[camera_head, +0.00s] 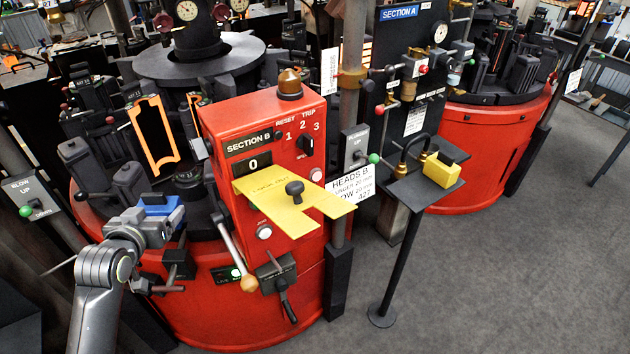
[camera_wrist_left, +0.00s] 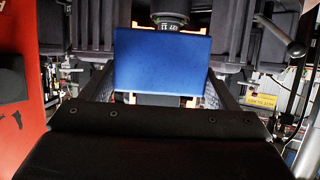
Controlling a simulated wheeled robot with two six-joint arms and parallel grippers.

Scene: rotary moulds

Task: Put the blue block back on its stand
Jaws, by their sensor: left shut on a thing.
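The blue block (camera_head: 156,207) is at the left in the head view, at the end of my left arm. My left gripper (camera_head: 150,214) is shut on it, over the edge of the red machine. In the left wrist view the block (camera_wrist_left: 164,60) shows as a flat blue face between the two fingers. A black stand (camera_head: 404,192) with a small top plate, a post and a round foot is right of centre. A yellow block (camera_head: 440,171) and a dark curved handle are on its plate. The blue block is far from this stand. My right gripper is not in view.
The red Section B cabinet (camera_head: 310,130) with a yellow lockout plate (camera_head: 285,200) and a lever (camera_head: 238,262) stands between my left gripper and the stand. Dark moulds (camera_head: 90,165) crowd the rotary table behind the gripper. The grey floor (camera_head: 500,270) at right is clear.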

